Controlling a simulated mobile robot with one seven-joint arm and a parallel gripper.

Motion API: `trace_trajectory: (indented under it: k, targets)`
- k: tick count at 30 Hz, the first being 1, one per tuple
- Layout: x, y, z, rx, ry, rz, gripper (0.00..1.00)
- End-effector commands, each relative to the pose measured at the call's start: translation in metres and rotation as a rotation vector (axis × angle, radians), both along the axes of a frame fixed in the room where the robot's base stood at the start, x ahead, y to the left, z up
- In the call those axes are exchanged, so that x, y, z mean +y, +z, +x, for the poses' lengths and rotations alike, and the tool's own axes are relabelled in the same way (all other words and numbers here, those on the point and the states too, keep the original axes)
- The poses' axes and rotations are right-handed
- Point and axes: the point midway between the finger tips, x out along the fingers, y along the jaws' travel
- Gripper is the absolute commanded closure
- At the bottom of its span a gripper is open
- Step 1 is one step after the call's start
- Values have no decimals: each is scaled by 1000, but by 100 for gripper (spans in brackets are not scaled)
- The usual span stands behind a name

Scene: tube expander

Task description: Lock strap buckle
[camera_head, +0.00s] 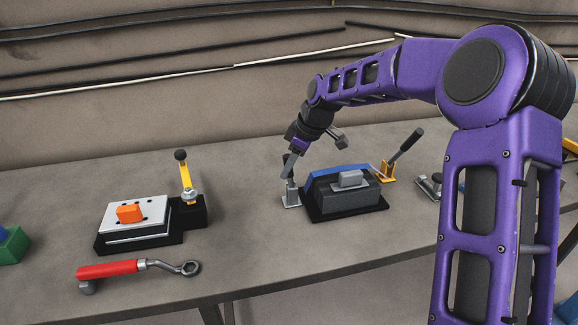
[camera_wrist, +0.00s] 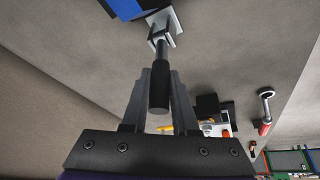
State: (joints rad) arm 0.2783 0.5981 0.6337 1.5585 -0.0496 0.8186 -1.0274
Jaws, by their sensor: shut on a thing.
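A dark grey box (camera_head: 340,199) with a blue strap (camera_head: 337,169) over its top stands on a black base on the table. At its left end is a buckle with a pale metal base (camera_head: 291,200) and a lever standing roughly upright. My gripper (camera_head: 291,157) is at the top of this lever. In the wrist view my gripper (camera_wrist: 160,74) is shut on the lever's dark handle (camera_wrist: 159,92), which lies between the two fingers. The buckle's pale base (camera_wrist: 166,27) and the blue strap (camera_wrist: 126,9) show beyond it. In the head view the fingers partly hide the lever.
Right of the box is a yellow bracket (camera_head: 384,171) with a tilted dark-handled lever (camera_head: 408,143). To the left are a clamp fixture with a yellow lever (camera_head: 186,174), an orange block (camera_head: 130,213) and a red-handled wrench (camera_head: 108,269). The table between fixture and box is clear.

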Motion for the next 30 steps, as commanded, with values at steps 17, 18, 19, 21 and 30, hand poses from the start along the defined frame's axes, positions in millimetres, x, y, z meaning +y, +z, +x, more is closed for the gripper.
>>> trace_trajectory:
  k: [17,18,19,21,30]
  targets:
    - [2,1,0,-9,3,-22,100]
    - [3,1,-1,-12,2,-32,100]
    - [5,1,-1,-15,3,-43,100]
    - [8,1,-2,-24,4,-72,100]
    - [26,-6,-7,-88,9,-289,100]
